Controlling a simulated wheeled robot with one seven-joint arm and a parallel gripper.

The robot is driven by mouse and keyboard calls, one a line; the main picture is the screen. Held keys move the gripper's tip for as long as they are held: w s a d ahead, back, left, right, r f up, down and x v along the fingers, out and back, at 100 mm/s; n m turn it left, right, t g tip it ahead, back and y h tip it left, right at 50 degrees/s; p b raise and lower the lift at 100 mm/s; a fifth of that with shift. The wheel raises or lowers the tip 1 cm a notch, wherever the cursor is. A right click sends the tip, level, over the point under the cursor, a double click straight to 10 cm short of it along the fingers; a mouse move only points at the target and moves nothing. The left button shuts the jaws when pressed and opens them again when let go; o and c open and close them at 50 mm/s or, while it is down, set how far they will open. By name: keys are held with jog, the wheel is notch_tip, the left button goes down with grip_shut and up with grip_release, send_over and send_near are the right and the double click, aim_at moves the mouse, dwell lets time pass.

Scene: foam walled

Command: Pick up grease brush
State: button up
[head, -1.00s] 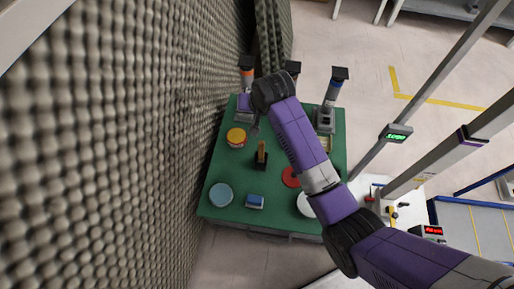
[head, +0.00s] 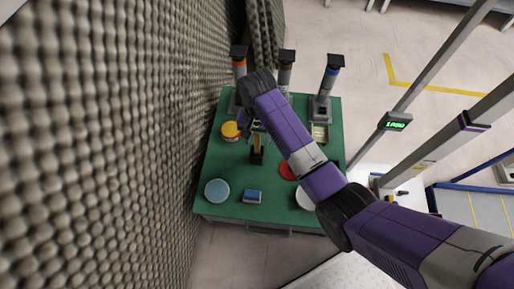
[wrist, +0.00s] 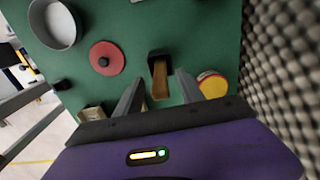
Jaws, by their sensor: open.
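My gripper (head: 249,130) is small and partly hidden under my arm in the head view, just behind and left of the handle. In the wrist view its two fingers (wrist: 160,84) are apart, one on each side of the handle; contact is not visible.
A yellow-and-red tin (head: 230,131) stands close left of the holder, and a red disc (head: 287,170) lies right. A blue round dish (head: 217,191) and a blue block (head: 252,196) are in front. Several grey posts stand at the back. A foam wall (head: 110,140) borders the left.

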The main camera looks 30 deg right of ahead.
aim_at(257, 148)
notch_tip(257, 148, down, 3)
jog(key=shift+r, duration=0.15)
jog(key=shift+c, duration=0.3)
grip_shut()
jog(key=shift+r, duration=0.1)
